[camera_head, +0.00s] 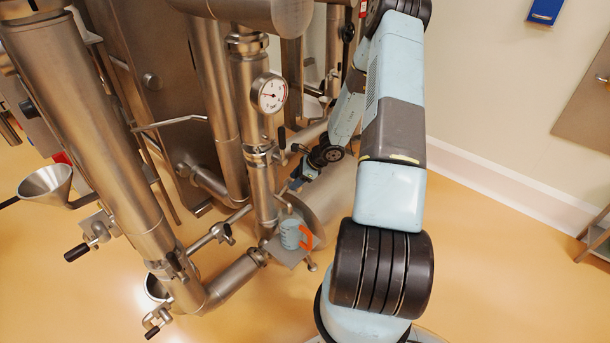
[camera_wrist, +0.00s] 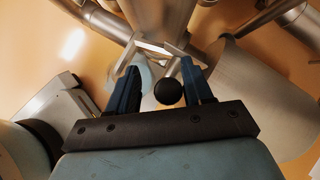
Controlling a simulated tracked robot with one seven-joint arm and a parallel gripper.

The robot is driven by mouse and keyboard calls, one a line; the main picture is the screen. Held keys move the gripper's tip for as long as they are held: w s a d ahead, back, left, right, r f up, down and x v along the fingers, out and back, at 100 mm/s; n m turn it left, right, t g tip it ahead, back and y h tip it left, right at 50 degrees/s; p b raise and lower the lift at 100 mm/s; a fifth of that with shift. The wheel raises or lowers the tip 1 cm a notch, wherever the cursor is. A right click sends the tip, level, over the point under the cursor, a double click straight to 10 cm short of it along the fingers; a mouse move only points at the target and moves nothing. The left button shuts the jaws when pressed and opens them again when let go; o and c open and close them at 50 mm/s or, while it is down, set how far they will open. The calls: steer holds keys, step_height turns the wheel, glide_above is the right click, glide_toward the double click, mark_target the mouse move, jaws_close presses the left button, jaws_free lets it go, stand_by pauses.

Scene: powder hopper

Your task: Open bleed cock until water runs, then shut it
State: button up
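My gripper (camera_head: 297,180) is beside the steel pipe, below the round gauge (camera_head: 269,92). In the wrist view its two blue fingers (camera_wrist: 161,88) stand apart. A round black knob (camera_wrist: 168,91) shows between them, with a gap on each side; whether it lies at fingertip depth is unclear. A black handle (camera_head: 281,137) sticks up from a fitting on the pipe in the head view; it may be the same part. A pale blue jug (camera_head: 290,234) with an orange handle stands on a small plate (camera_head: 277,250) below my gripper. I see no running water.
A thick slanted steel column (camera_head: 85,120), a funnel (camera_head: 47,182) and black-gripped valve levers (camera_head: 77,252) are at the left. Pipes crowd around my gripper. The floor (camera_head: 480,270) at the right is clear up to the wall.

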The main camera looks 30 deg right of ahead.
steer(key=v, duration=1.3)
steer(key=shift+d+r, duration=0.2)
steer(key=shift+r, duration=0.1)
stand_by(0.3)
steer(key=shift+s, duration=0.1)
